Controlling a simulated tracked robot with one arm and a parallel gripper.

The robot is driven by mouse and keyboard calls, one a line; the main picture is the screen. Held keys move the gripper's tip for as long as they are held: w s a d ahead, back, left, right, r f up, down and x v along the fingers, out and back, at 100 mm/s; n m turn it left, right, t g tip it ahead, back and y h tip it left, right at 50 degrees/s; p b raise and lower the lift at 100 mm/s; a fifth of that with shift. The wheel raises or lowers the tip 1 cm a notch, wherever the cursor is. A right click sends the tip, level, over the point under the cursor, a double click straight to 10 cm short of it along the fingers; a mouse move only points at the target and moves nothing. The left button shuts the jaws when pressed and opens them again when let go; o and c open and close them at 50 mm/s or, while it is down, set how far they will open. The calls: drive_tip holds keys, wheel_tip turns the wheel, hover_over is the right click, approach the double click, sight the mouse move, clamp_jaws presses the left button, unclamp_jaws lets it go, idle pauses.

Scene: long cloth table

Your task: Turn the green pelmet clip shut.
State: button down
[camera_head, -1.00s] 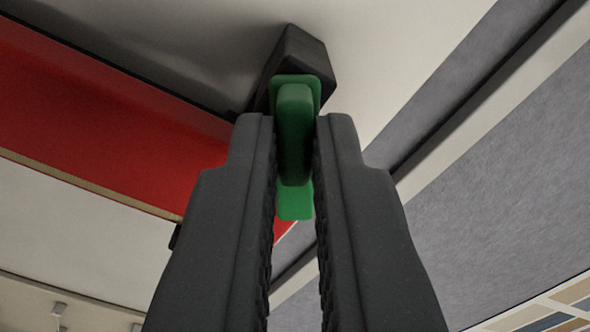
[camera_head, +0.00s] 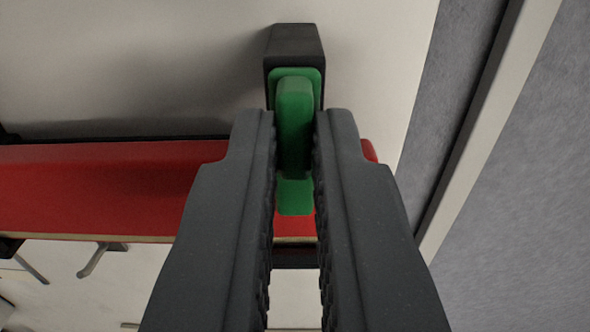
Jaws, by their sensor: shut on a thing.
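The green pelmet clip (camera_head: 294,125) sits on a black block (camera_head: 294,45) against the pale surface at the upper middle of the picture. Its raised green handle stands upright in the picture, in line with the black block, and its lower green end shows beneath, between the fingers. My gripper (camera_head: 293,135) is shut on the handle, with one dark finger on each side. The fingers hide part of the clip's sides.
A red pelmet board (camera_head: 110,190) runs across the left and passes behind my fingers, ending just right of them. A grey panel (camera_head: 530,150) with a dark strip and pale edge lies on the right. Metal brackets (camera_head: 100,258) show at lower left.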

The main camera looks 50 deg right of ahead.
idle(0.3)
drive_tip(key=c, duration=1.5)
unclamp_jaws()
drive_tip(key=shift+w+d, duration=0.1)
drive_tip(key=b+v, duration=0.4)
drive_tip(key=v, duration=1)
drive_tip(key=shift+f, duration=0.1)
drive_tip(key=w+a+f+n+t+y+b, duration=0.1)
drive_tip(key=a+f+n+y+b, duration=0.2)
drive_tip(key=a+f, duration=0.3)
drive_tip(key=w+a+f+n+t+y+b, duration=0.1)
drive_tip(key=a+f+y, duration=0.5)
drive_tip(key=f, duration=0.8)
drive_tip(key=w+a+f+n+t+y+b, duration=0.1)
drive_tip(key=a+f+n+y+b, duration=0.3)
drive_tip(key=a+f, duration=0.4)
drive_tip(key=shift+w+a+f+n+t+y+b, duration=0.15)
drive_tip(key=shift+w+f+n+b, duration=0.15)
drive_tip(key=shift+f, duration=0.2)
drive_tip(key=shift+w+d+f+n+t+y+b, duration=0.15)
drive_tip(key=shift+w+f+n, duration=0.15)
drive_tip(key=shift+f, duration=0.2)
drive_tip(key=shift+w+a+f+n+t+y+b, duration=0.1)
drive_tip(key=shift+w+f+n+b, duration=0.15)
drive_tip(key=shift+f+n, duration=0.25)
